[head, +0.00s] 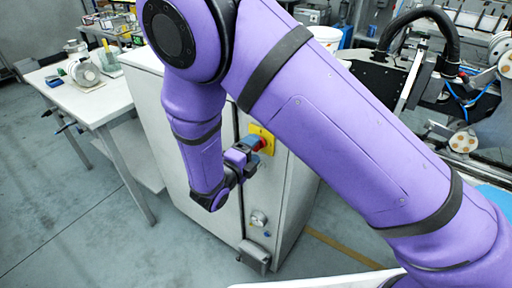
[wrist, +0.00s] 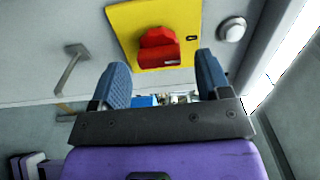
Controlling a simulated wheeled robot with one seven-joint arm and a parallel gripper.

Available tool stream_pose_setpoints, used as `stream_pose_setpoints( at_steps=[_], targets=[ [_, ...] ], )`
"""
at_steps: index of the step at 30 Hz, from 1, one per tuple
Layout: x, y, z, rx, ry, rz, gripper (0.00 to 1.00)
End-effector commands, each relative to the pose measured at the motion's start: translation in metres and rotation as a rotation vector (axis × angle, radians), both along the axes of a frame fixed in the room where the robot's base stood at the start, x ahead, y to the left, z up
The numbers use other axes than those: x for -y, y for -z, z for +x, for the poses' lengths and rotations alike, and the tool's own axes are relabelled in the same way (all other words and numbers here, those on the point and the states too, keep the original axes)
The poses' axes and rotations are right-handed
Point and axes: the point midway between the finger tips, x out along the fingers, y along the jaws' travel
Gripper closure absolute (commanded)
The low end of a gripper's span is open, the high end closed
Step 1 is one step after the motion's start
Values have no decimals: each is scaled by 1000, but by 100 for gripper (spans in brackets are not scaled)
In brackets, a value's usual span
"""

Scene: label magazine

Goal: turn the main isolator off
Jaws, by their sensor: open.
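The main isolator is a red rotary handle (wrist: 158,48) on a yellow plate (wrist: 125,20), fixed to the face of a pale grey cabinet. My gripper (head: 247,150) is at the cabinet front, close to the handle. In the wrist view my gripper (wrist: 165,82) is open, its two blue fingers apart. The red handle lies ahead of the gap between them. No contact with the handle is visible. The handle's markings are too small to read.
The cabinet (head: 165,130) has a round knob (head: 259,218) and a box (head: 253,258) lower down. A round grey fitting (wrist: 232,29) sits beside the yellow plate. A metal door handle (wrist: 72,66) juts out to the left. A white table (head: 95,100) stands left; floor in front is clear.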

Motion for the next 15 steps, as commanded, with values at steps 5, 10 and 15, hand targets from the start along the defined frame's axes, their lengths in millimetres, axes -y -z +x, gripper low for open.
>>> stream_pose_setpoints(
  at_steps=[5,10,15],
  targets=[
    [-22,0,-28,-1,-4,1,30],
    [-40,0,-51,-1,-2,0,30],
    [-51,1,-65,-1,-1,0,30]
  ],
)
